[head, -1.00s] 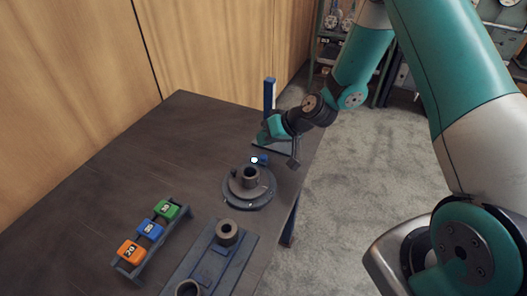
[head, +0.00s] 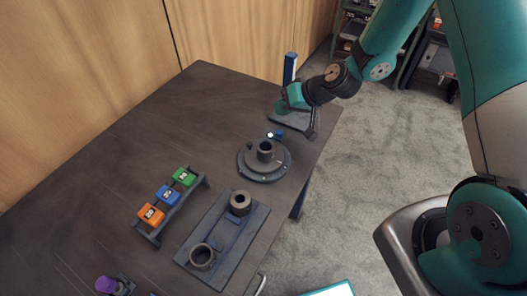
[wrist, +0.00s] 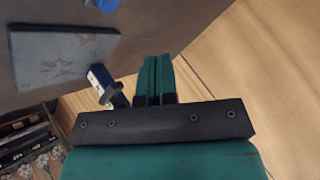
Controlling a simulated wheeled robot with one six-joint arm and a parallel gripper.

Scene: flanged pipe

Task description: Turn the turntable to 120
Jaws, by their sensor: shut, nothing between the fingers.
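The turntable (head: 264,168) is a dark round disc on the table with a flanged pipe piece (head: 265,151) standing upright at its middle. A small blue part with a white round tip (head: 271,135) sits at its far edge. My gripper (head: 281,106) is shut and empty, beyond the turntable and apart from it, beside a blue upright post (head: 290,69). In the wrist view my teal fingers (wrist: 154,75) are together, and the blue and white post (wrist: 105,85) shows just left of them. Any scale marks on the turntable are too small to read.
A rack (head: 148,233) holds orange, blue and green numbered blocks. A dark fixture plate (head: 222,270) carries two ring-shaped parts. A purple-topped item (head: 106,284) stands at the near left. The table's left part (head: 90,190) is clear.

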